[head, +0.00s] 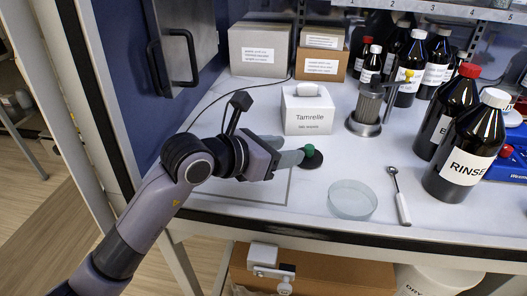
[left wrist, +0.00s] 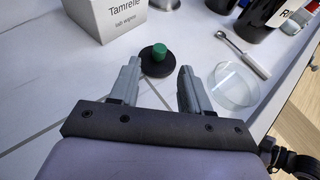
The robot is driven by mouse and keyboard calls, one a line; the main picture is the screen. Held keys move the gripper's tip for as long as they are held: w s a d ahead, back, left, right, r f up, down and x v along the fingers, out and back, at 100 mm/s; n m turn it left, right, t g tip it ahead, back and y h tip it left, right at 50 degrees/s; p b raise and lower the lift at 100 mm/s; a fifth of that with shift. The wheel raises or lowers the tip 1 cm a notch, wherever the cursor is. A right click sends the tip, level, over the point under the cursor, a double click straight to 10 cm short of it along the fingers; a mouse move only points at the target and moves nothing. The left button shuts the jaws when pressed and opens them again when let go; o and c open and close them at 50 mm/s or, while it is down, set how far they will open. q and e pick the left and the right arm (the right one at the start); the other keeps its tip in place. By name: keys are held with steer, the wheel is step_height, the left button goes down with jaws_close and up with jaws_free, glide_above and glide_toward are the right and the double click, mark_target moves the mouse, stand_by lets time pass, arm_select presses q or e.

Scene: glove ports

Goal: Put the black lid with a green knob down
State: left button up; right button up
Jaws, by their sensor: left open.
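The black lid with a green knob (head: 311,160) lies flat on the white worktop, knob up. It also shows in the left wrist view (left wrist: 157,62), just beyond the fingertips and between their lines. My left gripper (head: 292,156) is open, with its fingers low over the worktop and pointing at the lid. In the left wrist view the gripper (left wrist: 160,75) has a clear gap between its fingers, with nothing held. In the head view a fingertip reaches close to the knob. My right gripper is not in view.
A shallow glass dish (head: 352,200) and a spoon-like tool (head: 399,195) lie to the right. A white Tamrelle wipes box (head: 308,112) stands behind the lid, with a metal cylinder on a stand (head: 366,110) beside it. Dark bottles, including a RINSE bottle (head: 466,150), crowd the right.

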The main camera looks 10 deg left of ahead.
arm_select(q)
steer(key=shift+v, duration=2.5)
